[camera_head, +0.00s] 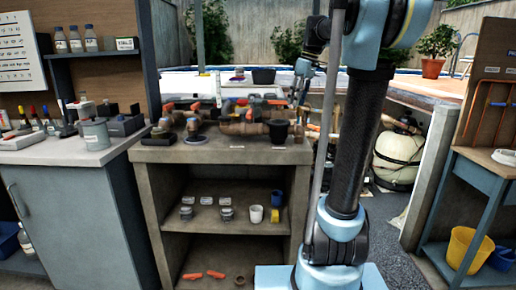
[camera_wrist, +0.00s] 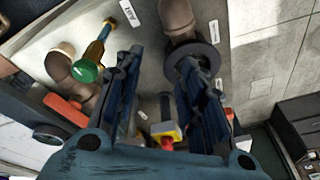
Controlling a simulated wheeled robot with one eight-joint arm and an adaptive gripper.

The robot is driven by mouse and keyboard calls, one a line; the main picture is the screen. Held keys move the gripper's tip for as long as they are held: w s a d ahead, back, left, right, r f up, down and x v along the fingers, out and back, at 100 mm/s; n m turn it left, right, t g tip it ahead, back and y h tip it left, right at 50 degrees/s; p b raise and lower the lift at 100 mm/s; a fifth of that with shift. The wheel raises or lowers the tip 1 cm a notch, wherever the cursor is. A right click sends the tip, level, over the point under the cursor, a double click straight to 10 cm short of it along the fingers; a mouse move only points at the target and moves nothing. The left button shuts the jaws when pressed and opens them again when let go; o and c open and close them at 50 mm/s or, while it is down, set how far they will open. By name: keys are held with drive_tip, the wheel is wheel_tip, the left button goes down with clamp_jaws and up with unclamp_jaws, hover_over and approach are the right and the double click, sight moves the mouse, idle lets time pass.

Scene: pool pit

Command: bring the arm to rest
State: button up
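My gripper (camera_wrist: 160,62) shows in the wrist view with its two dark ridged fingers apart and nothing held between them. In the head view my gripper (camera_head: 301,88) is small and partly hidden, at the end of my blue and black arm, above the right part of the grey workbench (camera_head: 225,154). Beyond the fingers in the wrist view are pipe fittings, a green-capped piece (camera_wrist: 86,71) and a small yellow and red piece (camera_wrist: 166,133).
A grey cabinet (camera_head: 70,205) stands at the left. A blue stand (camera_head: 478,180) with a yellow bucket (camera_head: 469,249) is at the right. Strip of floor shows between.

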drive_tip(key=s+d+f+m+t+h, duration=0.1)
drive_tip(key=s+f+m, duration=0.9)
drive_tip(key=s+f, duration=2.1)
drive_tip(key=shift+d+f+h, duration=0.35)
drive_tip(key=shift+d+h, duration=0.45)
drive_tip(key=shift+d, duration=0.35)
drive_tip(key=shift+s, duration=0.1)
